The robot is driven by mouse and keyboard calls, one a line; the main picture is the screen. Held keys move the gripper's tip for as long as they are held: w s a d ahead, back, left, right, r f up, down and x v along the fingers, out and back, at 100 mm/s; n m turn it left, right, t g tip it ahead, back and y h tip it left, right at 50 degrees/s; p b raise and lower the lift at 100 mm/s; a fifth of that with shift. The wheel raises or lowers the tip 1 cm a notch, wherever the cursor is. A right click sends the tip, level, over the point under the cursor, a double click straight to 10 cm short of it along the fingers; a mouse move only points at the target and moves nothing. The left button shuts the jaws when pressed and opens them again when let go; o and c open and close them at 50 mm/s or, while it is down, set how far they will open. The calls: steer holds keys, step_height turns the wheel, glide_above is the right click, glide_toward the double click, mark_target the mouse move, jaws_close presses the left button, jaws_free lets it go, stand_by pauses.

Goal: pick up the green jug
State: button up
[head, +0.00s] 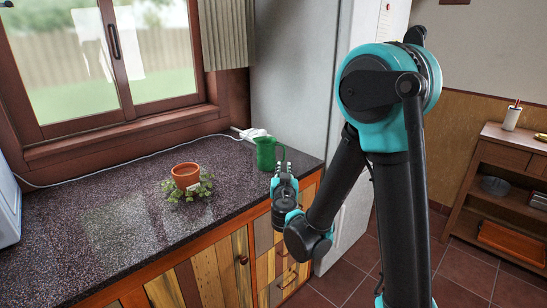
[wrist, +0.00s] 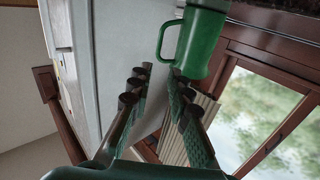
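The green jug (head: 265,154) stands upright on the dark speckled countertop (head: 110,235) near its far right end. Its handle points right in the head view. The jug also shows at the top of the wrist view (wrist: 203,45), with its handle on the left, roughly in line with the space between my fingers. My gripper (head: 284,170) is at the counter's edge, just in front of and right of the jug. In the wrist view my gripper (wrist: 160,78) has its two fingers apart with nothing between them. Whether a fingertip touches the jug cannot be told.
A terracotta pot (head: 186,175) with a leafy plant (head: 190,192) stands left of the jug. A white object with a cable (head: 253,134) lies behind the jug. A tall pale cabinet (head: 293,80) rises at the counter's right end. The counter's front left is clear.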

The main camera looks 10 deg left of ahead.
mark_target(271, 154)
steer(key=w, duration=0.4)
steer(key=w+a, duration=0.1)
steer(key=w, duration=0.9)
steer(key=shift+w+a, duration=0.25)
steer(key=shift+c, duration=0.3)
jaws_close()
